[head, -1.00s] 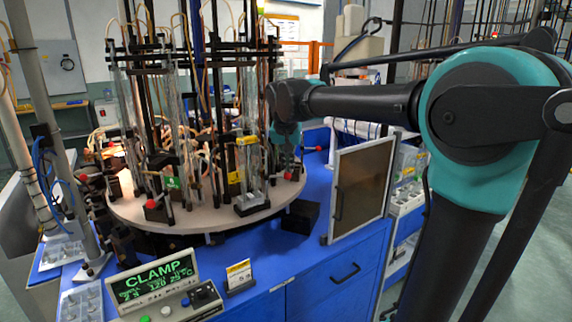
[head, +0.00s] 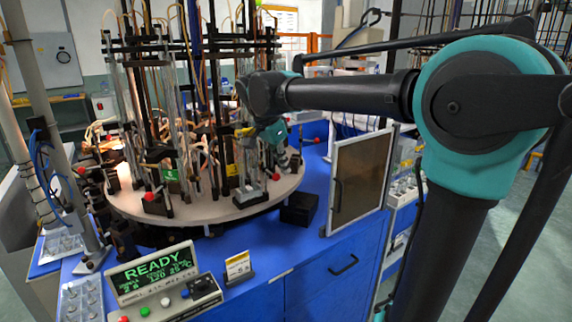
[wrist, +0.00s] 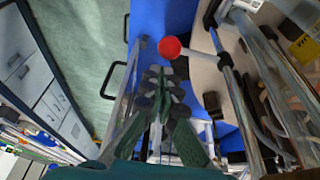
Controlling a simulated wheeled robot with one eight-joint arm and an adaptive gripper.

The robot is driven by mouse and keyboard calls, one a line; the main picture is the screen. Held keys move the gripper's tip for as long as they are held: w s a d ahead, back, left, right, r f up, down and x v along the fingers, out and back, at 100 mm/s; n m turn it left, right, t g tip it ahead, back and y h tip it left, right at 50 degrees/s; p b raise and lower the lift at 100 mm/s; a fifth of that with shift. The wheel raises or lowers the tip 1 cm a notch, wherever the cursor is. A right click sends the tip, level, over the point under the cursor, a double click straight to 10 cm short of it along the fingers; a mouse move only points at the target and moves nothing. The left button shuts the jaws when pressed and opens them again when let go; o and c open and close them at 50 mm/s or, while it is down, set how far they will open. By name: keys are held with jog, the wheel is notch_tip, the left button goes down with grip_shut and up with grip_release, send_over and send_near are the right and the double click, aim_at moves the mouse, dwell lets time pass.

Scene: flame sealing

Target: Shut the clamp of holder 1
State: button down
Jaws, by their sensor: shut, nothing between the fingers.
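The clamp lever with a red ball knob (wrist: 170,48) and pale arm shows in the wrist view, just beyond my gripper (wrist: 160,85). In the head view a red knob (head: 276,177) shows below my gripper (head: 293,160), at the right front of the round table (head: 225,207). My gripper is shut and empty; I cannot tell whether it touches the lever. A holder with a yellow label (head: 232,170) stands left of it; its number is not readable. The display (head: 152,268) reads READY.
Glass tubes and black rods crowd the round table. A framed panel (head: 358,182) stands upright to the right of my gripper. A black block (head: 299,208) sits on the blue bench (head: 300,245).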

jog(key=shift+s+a, duration=0.35)
dwell(0.7)
notch_tip(320, 180, up, 10)
jog(key=shift+d, duration=0.15)
dwell(0.6)
